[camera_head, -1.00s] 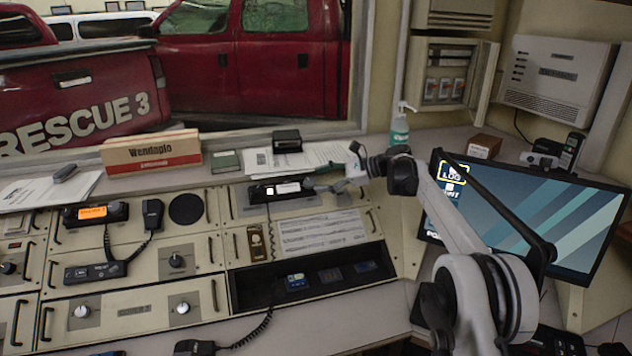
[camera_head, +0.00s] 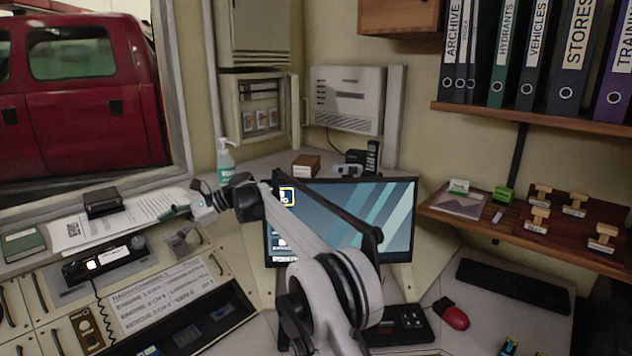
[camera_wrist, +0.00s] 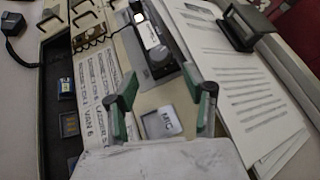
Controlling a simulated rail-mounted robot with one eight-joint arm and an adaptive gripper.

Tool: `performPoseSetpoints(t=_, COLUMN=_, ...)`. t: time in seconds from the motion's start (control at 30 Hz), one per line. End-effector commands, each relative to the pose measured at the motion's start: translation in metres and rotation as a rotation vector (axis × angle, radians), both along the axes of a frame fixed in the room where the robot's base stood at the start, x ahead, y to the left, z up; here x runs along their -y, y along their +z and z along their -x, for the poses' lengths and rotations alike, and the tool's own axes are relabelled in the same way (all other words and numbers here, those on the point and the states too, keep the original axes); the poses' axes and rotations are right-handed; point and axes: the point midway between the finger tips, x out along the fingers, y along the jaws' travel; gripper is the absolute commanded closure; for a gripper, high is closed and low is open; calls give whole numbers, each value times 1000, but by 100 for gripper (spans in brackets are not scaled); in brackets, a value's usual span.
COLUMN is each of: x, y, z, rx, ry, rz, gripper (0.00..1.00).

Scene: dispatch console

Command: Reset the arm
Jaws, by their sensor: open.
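My gripper (camera_head: 180,210) is at the end of my arm, above the back edge of the console near the radio unit (camera_head: 105,260). In the wrist view my gripper (camera_wrist: 165,92) is open, with two green-padded fingers apart and nothing held between them. Beyond and between the fingers lies a small pale holder (camera_wrist: 160,123) marked "MIC" on the console. The radio unit (camera_wrist: 152,40) with its black knob and lit display is just past the fingertips. My arm reaches across in front of the monitor (camera_head: 395,225) and hides part of it.
Printed sheets (camera_head: 120,222) and a black box (camera_head: 102,202) lie on the ledge. A sanitizer bottle (camera_head: 226,163) stands behind my wrist. At right are a keyboard (camera_head: 515,286), a red mouse (camera_head: 452,314) and a wooden shelf with stamps (camera_head: 537,218). Binders (camera_head: 567,60) stand above.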

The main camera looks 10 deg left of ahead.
Motion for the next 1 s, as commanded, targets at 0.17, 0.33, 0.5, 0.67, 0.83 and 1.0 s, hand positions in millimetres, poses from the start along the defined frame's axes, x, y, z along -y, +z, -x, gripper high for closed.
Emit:
performPoseSetpoints(t=0.17, x=9, y=15, z=-4, rx=61, ry=-34, rz=42, gripper=53)
performPoseSetpoints(t=0.33, x=43, y=38, z=-16, rx=145, ry=-62, rz=67, gripper=53)
performPoseSetpoints(t=0.5, x=88, y=65, z=-24, rx=248, ry=-89, rz=104, gripper=53)
performPoseSetpoints(t=0.67, x=138, y=89, z=-26, rx=354, ry=-113, rz=148, gripper=53)
performPoseSetpoints(t=0.83, x=192, y=112, z=-20, rx=466, ry=-129, rz=199, gripper=53)
performPoseSetpoints(t=1.0, x=248, y=130, z=-7, rx=575, ry=-138, rz=258, gripper=53)
